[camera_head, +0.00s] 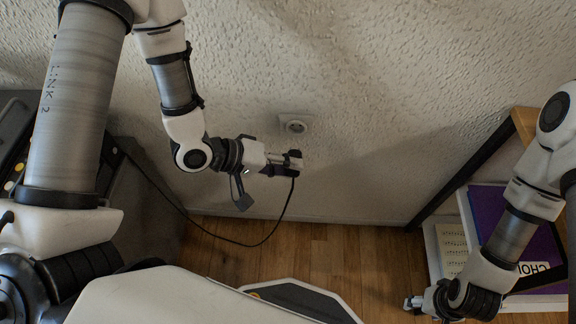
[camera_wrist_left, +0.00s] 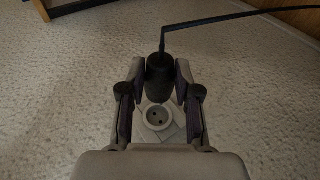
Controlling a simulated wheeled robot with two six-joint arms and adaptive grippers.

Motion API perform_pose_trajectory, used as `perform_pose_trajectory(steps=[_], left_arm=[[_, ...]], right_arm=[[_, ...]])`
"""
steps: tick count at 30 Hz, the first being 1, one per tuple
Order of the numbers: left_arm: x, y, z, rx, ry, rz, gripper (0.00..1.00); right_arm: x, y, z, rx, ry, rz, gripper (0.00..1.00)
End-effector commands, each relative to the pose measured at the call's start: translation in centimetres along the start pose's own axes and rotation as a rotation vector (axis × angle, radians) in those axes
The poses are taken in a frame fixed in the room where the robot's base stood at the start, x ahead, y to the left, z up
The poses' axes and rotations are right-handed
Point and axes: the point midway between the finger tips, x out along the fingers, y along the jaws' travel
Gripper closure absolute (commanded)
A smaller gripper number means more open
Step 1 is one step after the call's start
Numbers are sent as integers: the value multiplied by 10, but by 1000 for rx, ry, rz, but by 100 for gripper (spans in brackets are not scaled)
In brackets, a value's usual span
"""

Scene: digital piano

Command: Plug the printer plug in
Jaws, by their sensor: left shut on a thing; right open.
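The black plug (camera_wrist_left: 160,76) is held between the fingers of my left gripper (camera_wrist_left: 160,95), which is shut on it. In the head view my left gripper (camera_head: 290,163) is close to the wall, below and slightly left of the round white socket (camera_head: 296,126). In the left wrist view the socket (camera_wrist_left: 157,116) shows between the fingers, beyond the plug, with its two holes visible. The plug and socket are apart. The plug's pins are hidden. A black cable (camera_head: 262,243) hangs from the plug. My right gripper (camera_head: 414,303) is open and empty at the lower right.
The cable droops over the wooden floor (camera_head: 330,250) to a dark unit (camera_head: 140,190) at the left. At the right stands a shelf with a purple book (camera_head: 488,205) and a sheet-music page (camera_head: 453,243). The wall around the socket is clear.

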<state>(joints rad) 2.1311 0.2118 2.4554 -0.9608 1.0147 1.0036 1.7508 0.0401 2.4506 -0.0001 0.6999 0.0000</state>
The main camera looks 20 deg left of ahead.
Motion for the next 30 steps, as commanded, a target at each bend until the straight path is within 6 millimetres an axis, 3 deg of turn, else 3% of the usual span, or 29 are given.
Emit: perform_pose_trajectory(steps=[7,21,30], left_arm=[[-3,2,1,-7,-1,-2,100],[9,1,-48,-4,0,-2,100],[11,0,-54,-5,-1,-2,100]], right_arm=[[-10,0,0,0,0,0,40],[-33,0,0,0,0,0,40],[-34,0,0,0,0,0,40]])
